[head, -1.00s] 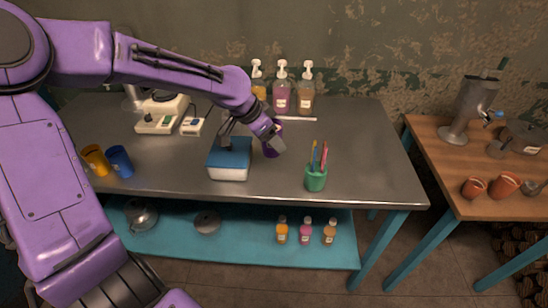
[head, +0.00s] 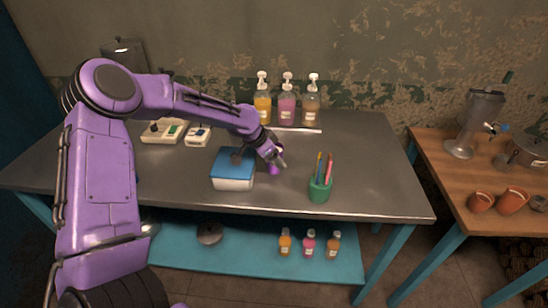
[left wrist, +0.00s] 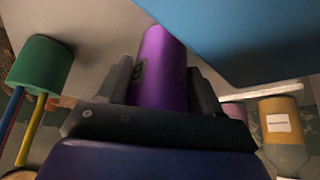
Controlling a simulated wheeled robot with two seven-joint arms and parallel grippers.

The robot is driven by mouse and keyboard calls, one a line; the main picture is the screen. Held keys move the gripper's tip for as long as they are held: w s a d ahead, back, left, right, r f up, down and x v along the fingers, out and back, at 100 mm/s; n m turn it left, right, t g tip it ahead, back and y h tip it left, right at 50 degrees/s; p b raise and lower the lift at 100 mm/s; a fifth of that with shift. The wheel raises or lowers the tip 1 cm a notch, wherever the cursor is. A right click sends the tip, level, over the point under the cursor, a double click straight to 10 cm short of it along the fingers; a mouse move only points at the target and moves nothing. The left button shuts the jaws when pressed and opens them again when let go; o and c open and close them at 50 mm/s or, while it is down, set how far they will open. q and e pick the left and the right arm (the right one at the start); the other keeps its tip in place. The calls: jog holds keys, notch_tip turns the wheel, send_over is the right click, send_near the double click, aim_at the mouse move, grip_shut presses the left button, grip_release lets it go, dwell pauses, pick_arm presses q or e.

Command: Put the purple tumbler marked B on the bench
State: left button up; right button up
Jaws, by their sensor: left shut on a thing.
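The purple tumbler (head: 274,169) is between the fingers of my left gripper (head: 275,158), which is shut on it. It also shows in the left wrist view (left wrist: 165,60), with a finger on either side and a dark mark on its side that I cannot read. The gripper and tumbler are over the grey metal-topped bench (head: 345,150), just right of the blue-lidded white box. I cannot tell whether the tumbler's base touches the bench top. My right gripper is not in view.
The blue-lidded box (head: 233,172) stands close left of the tumbler. A green pen cup (head: 319,190) stands to its right, nearer the front edge. Several pump bottles (head: 287,105) stand at the back. The bench's right part is clear. A wooden table (head: 440,165) stands further right.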

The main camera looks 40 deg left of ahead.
pick_arm(q)
jog(key=shift+s+f, duration=0.1)
jog(key=shift+f, duration=0.05)
jog(key=o, duration=1.3)
jog(key=shift+o, duration=0.2)
jog(key=shift+r, duration=0.3)
jog(key=v, duration=1.2)
